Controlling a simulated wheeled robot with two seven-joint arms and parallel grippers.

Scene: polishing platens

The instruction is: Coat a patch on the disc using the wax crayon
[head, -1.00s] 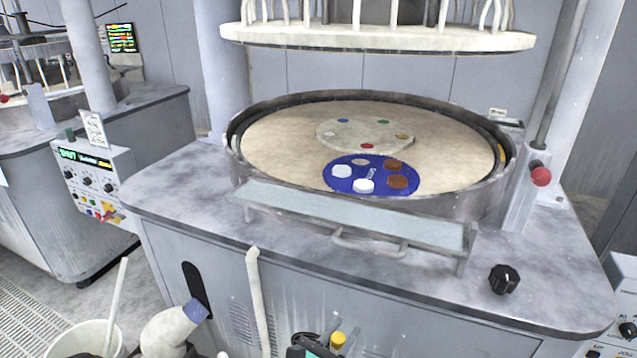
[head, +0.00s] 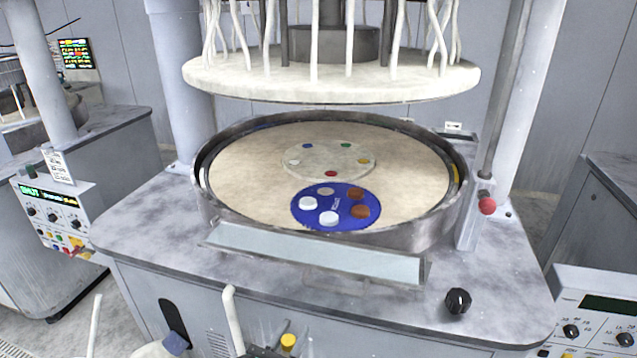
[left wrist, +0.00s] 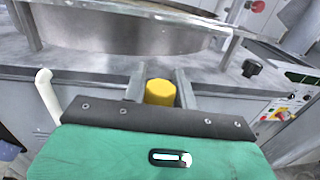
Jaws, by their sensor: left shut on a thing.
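My left gripper (left wrist: 160,90) is shut on a yellow wax crayon (left wrist: 160,92), whose yellow end shows between the two grey fingers in the left wrist view. In the head view the crayon (head: 288,341) shows at the bottom edge, in front of the machine's cabinet and well below the discs. A blue disc (head: 334,192) lies near the front of the beige round platen (head: 250,165), with white and brown round pieces on it. A pale disc (head: 328,160) with several coloured dots lies behind it. The crayon is apart from both. My right gripper is not in view.
A raised metal rim (head: 330,238) surrounds the platen, with a pale shelf (head: 312,255) along its front. A large upper plate (head: 335,80) hangs over the platen. A black knob (head: 458,300) stands on the worktop at front right, and a red ball knob (head: 487,206) at the right.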

